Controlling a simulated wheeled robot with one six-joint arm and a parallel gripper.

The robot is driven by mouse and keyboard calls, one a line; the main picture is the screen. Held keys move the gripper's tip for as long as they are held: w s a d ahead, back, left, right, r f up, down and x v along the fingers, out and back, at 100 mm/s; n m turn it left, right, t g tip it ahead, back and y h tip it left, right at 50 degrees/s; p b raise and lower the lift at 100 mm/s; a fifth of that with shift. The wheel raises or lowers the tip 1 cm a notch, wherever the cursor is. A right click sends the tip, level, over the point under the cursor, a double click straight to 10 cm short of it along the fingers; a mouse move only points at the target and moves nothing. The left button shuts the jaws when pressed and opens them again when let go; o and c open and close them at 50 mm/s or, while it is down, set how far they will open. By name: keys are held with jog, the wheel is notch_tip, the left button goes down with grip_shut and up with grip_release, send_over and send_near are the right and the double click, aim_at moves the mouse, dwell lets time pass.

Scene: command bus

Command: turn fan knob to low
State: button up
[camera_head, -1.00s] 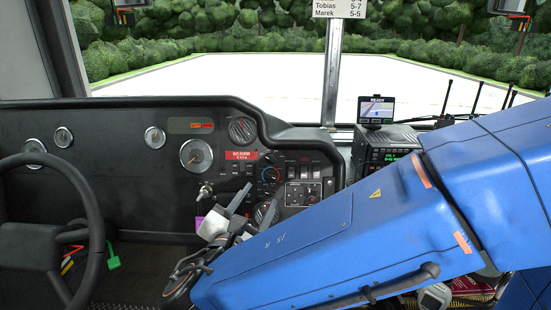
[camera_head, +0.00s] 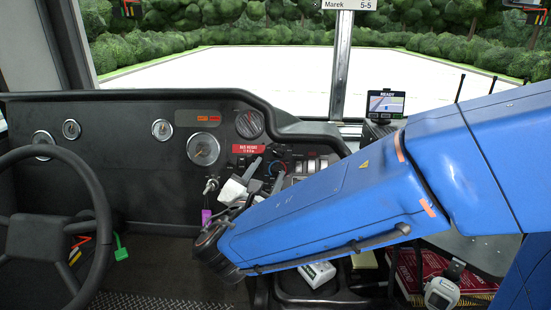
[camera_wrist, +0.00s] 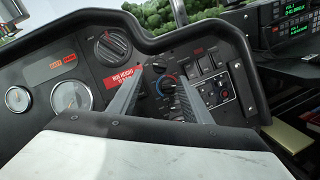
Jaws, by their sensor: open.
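A round dark knob with a red and blue arc (camera_wrist: 166,84) is on the dash panel in the wrist view, seen between my fingers. It also shows in the head view (camera_head: 278,168), partly behind the fingers. I cannot read its label or tell whether it is the fan knob. A lower dark dial seen earlier is now hidden behind my arm and gripper. My gripper (camera_wrist: 158,79) is open and empty, with its two grey fingers pointing at the panel. In the head view my gripper (camera_head: 267,170) is in front of the panel; contact cannot be told.
Rocker switches (camera_wrist: 206,62) and a small control pad (camera_wrist: 217,90) are right of the knob. A round vent (camera_wrist: 113,45) and a red label (camera_wrist: 124,76) are to its left. A key with a purple tag (camera_head: 207,216) hangs nearby. The steering wheel (camera_head: 97,215) is at left.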

aim_at(277, 155)
jog(key=shift+x, duration=4.15)
jog(key=shift+c, duration=0.7)
jog(key=c, duration=0.9)
